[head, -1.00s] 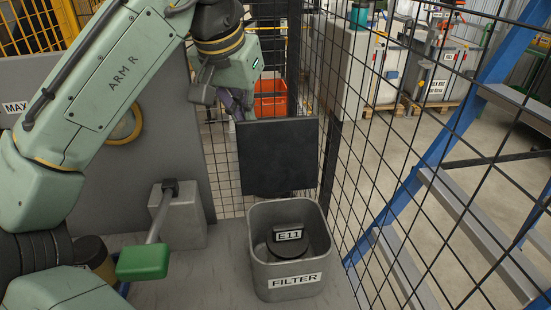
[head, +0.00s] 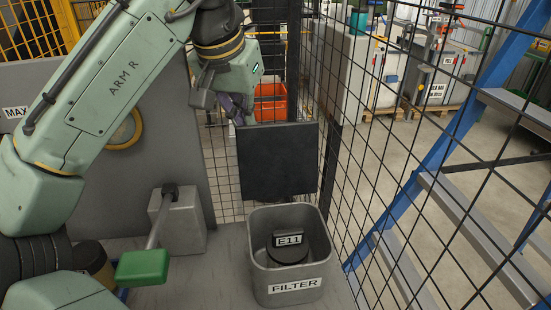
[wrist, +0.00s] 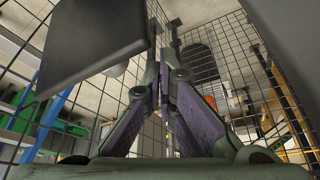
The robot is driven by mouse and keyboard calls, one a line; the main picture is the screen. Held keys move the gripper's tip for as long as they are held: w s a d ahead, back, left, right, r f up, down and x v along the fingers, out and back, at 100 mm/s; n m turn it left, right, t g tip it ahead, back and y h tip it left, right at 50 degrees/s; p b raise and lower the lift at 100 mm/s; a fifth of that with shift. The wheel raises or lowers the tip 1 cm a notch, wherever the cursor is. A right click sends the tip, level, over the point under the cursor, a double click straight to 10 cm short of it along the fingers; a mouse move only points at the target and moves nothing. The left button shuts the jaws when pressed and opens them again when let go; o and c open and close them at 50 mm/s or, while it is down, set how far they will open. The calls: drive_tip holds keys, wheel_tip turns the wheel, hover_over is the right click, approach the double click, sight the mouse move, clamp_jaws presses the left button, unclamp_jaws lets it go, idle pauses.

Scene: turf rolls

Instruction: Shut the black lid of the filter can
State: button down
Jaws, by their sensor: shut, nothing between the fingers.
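The black lid (head: 278,162) stands upright, open, at the back edge of the grey filter can (head: 259,256). The can carries a FILTER label, and a dark round piece labelled E11 (head: 289,245) sits inside it. My gripper (head: 243,118) is behind the lid near its upper left corner, with the fingertips partly hidden by the lid in the head view. In the wrist view the fingers (wrist: 163,58) come together at their tips with nothing between them. The lid (wrist: 85,40) fills the upper left there; I cannot tell whether the fingers touch it.
A black wire mesh fence (head: 375,180) stands close on the right of the can. A green-handled lever (head: 143,266) on a grey block (head: 181,222) is to the left. A grey panel (head: 85,150) stands behind them. An orange crate (head: 270,103) is beyond the mesh.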

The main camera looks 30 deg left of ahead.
drive_tip(key=shift+s, duration=0.1)
drive_tip(key=shift+s+d, duration=2.7)
drive_tip(key=shift+s, duration=0.85)
wheel_tip(320, 180, up, 10)
drive_tip(key=p, duration=0.1)
drive_tip(key=shift+f, duration=0.15)
